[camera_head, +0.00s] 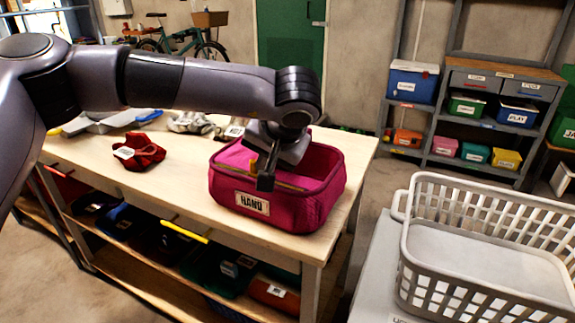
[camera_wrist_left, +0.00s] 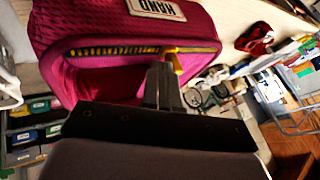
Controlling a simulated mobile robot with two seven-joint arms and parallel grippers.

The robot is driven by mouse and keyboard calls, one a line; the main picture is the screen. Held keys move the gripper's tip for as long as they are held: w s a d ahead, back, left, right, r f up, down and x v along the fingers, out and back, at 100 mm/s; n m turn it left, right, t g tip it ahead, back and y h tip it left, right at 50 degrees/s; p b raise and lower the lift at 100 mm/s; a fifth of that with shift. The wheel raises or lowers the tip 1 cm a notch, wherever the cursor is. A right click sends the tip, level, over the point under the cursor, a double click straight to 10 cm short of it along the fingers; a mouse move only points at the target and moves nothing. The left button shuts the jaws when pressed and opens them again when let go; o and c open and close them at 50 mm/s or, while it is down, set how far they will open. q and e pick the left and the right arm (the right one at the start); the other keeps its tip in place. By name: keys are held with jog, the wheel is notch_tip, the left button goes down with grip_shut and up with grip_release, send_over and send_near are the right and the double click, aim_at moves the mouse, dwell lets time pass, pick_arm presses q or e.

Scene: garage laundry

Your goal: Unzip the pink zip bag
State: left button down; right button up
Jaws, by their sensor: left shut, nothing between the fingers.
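The pink zip bag (camera_head: 272,215) stands on the wooden workbench, with a white label reading HAND on its front. Its top looks open along much of the rim, and the dark pink inside shows. A yellow zip runs along the front rim, and it shows in the left wrist view (camera_wrist_left: 115,50) too. My left gripper (camera_head: 266,182) points down over the bag's front rim. It is shut and empty, with its fingertips (camera_wrist_left: 163,82) close beside the yellow zip pull (camera_wrist_left: 174,60). I cannot tell if they touch it. My right gripper is not in view.
A folded red cloth (camera_head: 139,152) and pale gloves (camera_head: 190,122) lie on the workbench (camera_head: 160,190) left of and behind the bag. A white laundry basket (camera_head: 480,250) stands at the right. Shelves with labelled bins (camera_head: 412,82) stand at the back.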

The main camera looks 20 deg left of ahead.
pick_arm(q)
jog(key=a+p, duration=0.1)
jog(key=a, duration=0.8)
jog(key=shift+w, duration=0.2)
